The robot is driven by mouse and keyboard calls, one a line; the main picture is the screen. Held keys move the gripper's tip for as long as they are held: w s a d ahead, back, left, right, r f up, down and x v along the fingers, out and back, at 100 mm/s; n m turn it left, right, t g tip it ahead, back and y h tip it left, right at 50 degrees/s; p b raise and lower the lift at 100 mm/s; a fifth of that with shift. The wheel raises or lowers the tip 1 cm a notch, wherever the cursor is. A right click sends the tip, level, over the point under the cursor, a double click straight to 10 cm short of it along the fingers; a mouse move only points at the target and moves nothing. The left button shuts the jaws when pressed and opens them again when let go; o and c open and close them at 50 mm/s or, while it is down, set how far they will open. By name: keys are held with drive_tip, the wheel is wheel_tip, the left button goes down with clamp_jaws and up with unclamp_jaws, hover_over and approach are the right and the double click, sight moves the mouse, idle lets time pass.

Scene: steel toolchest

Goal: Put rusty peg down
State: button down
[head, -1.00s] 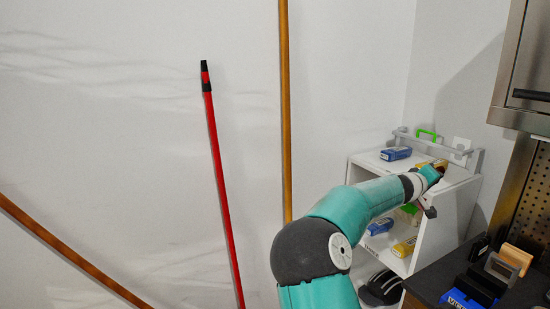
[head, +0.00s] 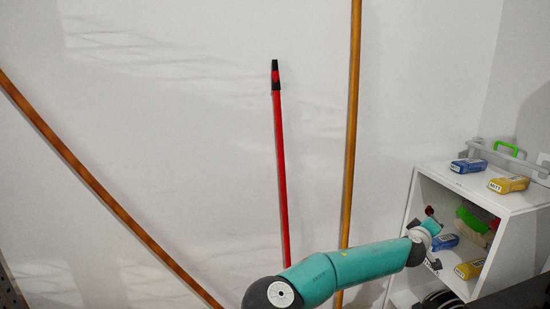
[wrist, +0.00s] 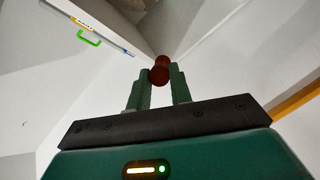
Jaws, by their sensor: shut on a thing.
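The rusty peg (wrist: 160,70) is a dark red-brown rounded piece between the fingertips in the wrist view. My gripper (wrist: 160,72) is shut on it, with one green finger on each side. In the head view, my gripper (head: 430,218) is in front of the open left side of the white shelf unit (head: 526,202), below its top board. A small dark red piece shows at its tip there, likely the peg. I cannot tell whether the peg touches any surface.
A blue box (head: 468,166) and a yellow box (head: 508,184) lie on the shelf top. Inside are a green-topped item (head: 472,218), another blue box (head: 444,242) and another yellow box (head: 469,269). Red (head: 281,170) and wooden (head: 351,130) poles stand by the wall.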

drive_tip(key=w+a+f+n+t+y, duration=0.25)
drive_tip(key=a+f, duration=0.45)
drive_tip(key=a, duration=0.4)
drive_tip(key=w+a+f+n+t+y, duration=0.1)
drive_tip(key=a+f+n+t+y, duration=0.2)
drive_tip(key=a+f, duration=0.65)
drive_tip(key=s+a+f+n+y, duration=0.1)
drive_tip(key=s+a+y, duration=0.1)
drive_tip(key=a, duration=0.4)
drive_tip(key=s+a+f+n+y, duration=0.1)
drive_tip(key=s+a+f+y, duration=0.1)
drive_tip(key=s+a, duration=0.2)
drive_tip(key=s+a+f+n+y, duration=0.2)
drive_tip(key=s+a, duration=0.2)
drive_tip(key=a, duration=0.3)
drive_tip(key=shift+a+f, duration=0.25)
drive_tip(key=shift+a, duration=0.1)
drive_tip(key=shift+y, duration=0.25)
